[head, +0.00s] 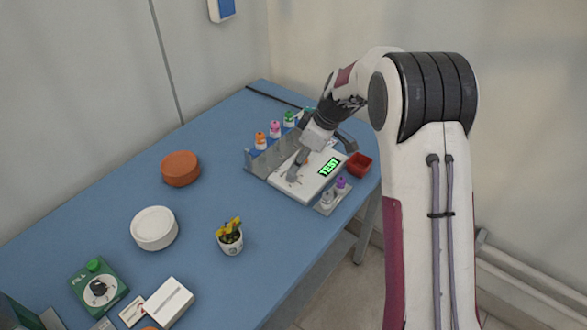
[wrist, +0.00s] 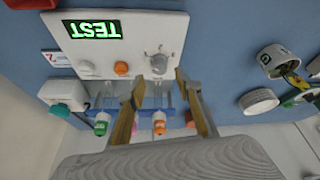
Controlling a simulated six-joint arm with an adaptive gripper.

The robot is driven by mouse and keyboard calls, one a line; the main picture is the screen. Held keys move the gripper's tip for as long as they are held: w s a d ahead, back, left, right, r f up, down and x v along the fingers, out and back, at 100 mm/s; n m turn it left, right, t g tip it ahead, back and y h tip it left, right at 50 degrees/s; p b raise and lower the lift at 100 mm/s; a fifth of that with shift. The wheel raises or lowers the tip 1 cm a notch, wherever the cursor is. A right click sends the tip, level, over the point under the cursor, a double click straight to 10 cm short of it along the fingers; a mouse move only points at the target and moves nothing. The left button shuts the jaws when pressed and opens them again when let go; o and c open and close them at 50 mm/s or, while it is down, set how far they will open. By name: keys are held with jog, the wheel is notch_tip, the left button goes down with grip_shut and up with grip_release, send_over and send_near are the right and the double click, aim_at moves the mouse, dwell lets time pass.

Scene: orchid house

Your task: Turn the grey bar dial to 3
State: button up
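The white panel box (wrist: 105,20) with a lit green TEST display (wrist: 94,29) fills the upper left of the wrist view, upside down. The grey bar dial (wrist: 158,62) is at the panel's right side, its bar pointing roughly up and down in the picture. The marks around it are too small to read. My gripper (wrist: 159,79) is open, its two yellowish fingers spread, with the dial just beyond and between their tips. Contact does not show. In the head view my gripper (head: 320,150) is over the panel box (head: 288,187), and the dial cannot be made out clearly.
An orange knob (wrist: 121,68) and a pale button (wrist: 86,67) sit beside the dial. A rack of colour-capped tubes (head: 262,160) stands behind the box. A red tray (head: 358,166) and a holder with vials (head: 328,205) are close by.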

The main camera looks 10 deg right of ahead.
jog(key=shift+x, duration=2.35)
jog(key=shift+c, duration=0.4)
grip_shut()
